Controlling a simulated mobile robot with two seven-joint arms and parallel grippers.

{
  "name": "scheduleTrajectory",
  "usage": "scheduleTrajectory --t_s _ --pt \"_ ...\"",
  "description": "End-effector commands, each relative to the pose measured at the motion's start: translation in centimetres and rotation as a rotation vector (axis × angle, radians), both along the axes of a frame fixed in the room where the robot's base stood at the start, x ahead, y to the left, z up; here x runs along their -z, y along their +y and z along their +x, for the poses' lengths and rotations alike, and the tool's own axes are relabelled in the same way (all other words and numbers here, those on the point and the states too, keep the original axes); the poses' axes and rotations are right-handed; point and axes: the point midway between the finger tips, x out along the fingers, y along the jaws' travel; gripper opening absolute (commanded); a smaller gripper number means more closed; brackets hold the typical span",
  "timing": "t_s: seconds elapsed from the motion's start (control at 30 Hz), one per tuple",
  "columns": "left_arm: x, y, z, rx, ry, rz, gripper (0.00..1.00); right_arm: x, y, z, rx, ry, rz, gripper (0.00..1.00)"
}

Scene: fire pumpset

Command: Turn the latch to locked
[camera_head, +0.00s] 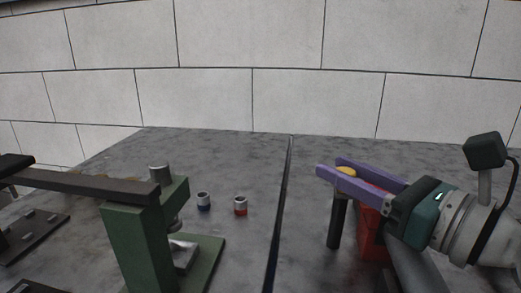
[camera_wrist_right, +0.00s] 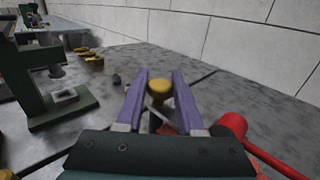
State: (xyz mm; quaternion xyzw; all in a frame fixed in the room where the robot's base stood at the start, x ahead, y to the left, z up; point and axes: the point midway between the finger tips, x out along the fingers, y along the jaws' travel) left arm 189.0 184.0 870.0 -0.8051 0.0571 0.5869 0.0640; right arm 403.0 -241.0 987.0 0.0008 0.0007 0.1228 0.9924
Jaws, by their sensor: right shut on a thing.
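The latch shows as a yellow knob (camera_head: 346,171) above a dark post (camera_head: 337,222) beside a red block (camera_head: 371,235) at the right of the table. My right gripper (camera_head: 330,166), with purple fingers, comes in from the right and is shut on the yellow knob. In the right wrist view, the knob (camera_wrist_right: 160,88) sits between the two fingers. The gripper and arm hide part of the red block, and whether the latch is locked cannot be told. My left gripper is not in view.
A green press (camera_head: 136,245) with a long dark lever (camera_head: 80,184) stands at the left. Two small cylinders, one blue-based (camera_head: 203,201) and one red-based (camera_head: 240,206), stand mid-table. A dark seam crosses the grey tabletop (camera_head: 265,160). A red rounded part (camera_wrist_right: 232,125) lies right of the fingers.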

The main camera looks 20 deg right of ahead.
Motion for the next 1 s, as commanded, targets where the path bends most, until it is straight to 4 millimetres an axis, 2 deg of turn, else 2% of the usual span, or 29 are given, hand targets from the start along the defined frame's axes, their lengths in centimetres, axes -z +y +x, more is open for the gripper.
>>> scheduleTrajectory --t_s 0.07,0.37,0.4,0.5,0.8,1.0 --pt "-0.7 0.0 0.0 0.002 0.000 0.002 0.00 -0.3 0.0 0.0 0.020 0.000 0.002 0.00" --pt "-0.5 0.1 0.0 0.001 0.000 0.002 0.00 -0.1 0.0 0.0 0.027 -0.003 -0.001 0.00" --pt "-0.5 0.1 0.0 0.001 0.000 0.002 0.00 -0.1 0.0 0.0 0.027 -0.003 -0.001 0.39" --pt "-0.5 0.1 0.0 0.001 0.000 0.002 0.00 -0.1 0.0 0.0 0.026 -0.003 -0.001 0.49" --pt "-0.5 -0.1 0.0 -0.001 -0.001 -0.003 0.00 0.0 0.0 -0.3 0.026 0.000 -0.002 0.49" --pt "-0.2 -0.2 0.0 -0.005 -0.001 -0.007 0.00 0.2 -0.5 -2.6 0.023 0.003 -0.004 0.49"
